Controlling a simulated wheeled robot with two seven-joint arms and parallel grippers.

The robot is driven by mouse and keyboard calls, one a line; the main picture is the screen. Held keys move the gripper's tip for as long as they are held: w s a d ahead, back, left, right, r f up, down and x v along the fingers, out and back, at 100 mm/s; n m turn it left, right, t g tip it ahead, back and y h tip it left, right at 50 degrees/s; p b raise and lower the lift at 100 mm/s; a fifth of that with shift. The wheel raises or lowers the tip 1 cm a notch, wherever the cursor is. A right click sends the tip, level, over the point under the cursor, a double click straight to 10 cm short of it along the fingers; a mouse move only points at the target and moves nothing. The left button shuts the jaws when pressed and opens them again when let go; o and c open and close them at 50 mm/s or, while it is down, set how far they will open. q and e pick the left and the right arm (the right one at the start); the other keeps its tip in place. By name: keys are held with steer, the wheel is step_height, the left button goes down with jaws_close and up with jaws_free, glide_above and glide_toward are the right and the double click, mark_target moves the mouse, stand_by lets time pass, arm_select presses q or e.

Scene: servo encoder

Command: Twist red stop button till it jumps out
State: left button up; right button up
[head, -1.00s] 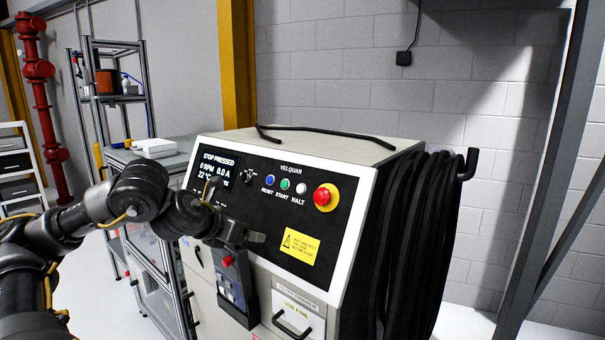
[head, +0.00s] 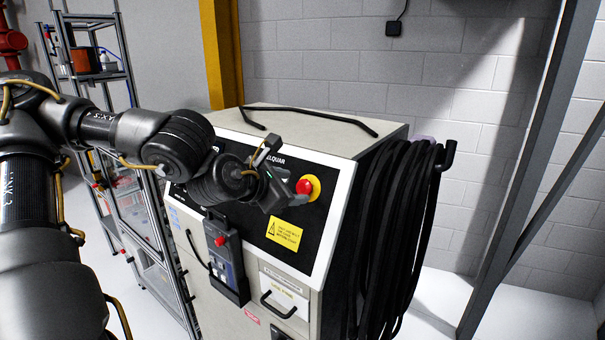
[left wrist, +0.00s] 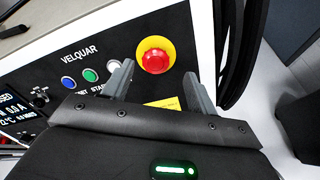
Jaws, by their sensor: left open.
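The red stop button (head: 304,187) sits on a yellow round plate at the right end of the machine's black control panel. It also shows in the left wrist view (left wrist: 155,56), beyond my fingertips and roughly between their lines. My left gripper (head: 283,190) is open and empty, just left of the button in the head view. In the left wrist view its two grey fingers (left wrist: 155,82) are spread apart, short of the button. The display is mostly hidden by my arm; only its edge shows in the left wrist view (left wrist: 14,112). My right gripper is not in view.
Blue (left wrist: 68,83), green (left wrist: 90,75) and white (left wrist: 114,66) buttons lie left of the stop button. A pendant with a smaller red button (head: 221,241) hangs on the machine front. Black cable coils (head: 392,240) hang at the right side. A yellow warning label (head: 284,235) is below.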

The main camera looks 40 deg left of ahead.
mark_target(301, 188)
arm_select(q)
steer(key=shift+w+a+f, duration=0.6)
steer(key=shift+w+f, duration=0.1)
steer(key=shift+f, duration=0.1)
steer(key=b+x, duration=0.2)
steer(key=b, duration=0.1)
steer(key=shift+w+d+f, duration=0.1)
steer(key=shift+w+d+b, duration=0.2)
steer(key=shift+w+b, duration=0.25)
steer(key=shift+b, duration=0.1)
steer(key=shift+w+a, duration=0.15)
steer(key=shift+a, duration=0.1)
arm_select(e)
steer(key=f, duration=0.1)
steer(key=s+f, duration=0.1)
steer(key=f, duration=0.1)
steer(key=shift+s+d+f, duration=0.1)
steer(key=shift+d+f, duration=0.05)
arm_select(q)
steer(key=shift+d, duration=0.1)
steer(key=shift+c, duration=1.3)
steer(key=c, duration=0.5)
steer(key=shift+o, duration=0.2)
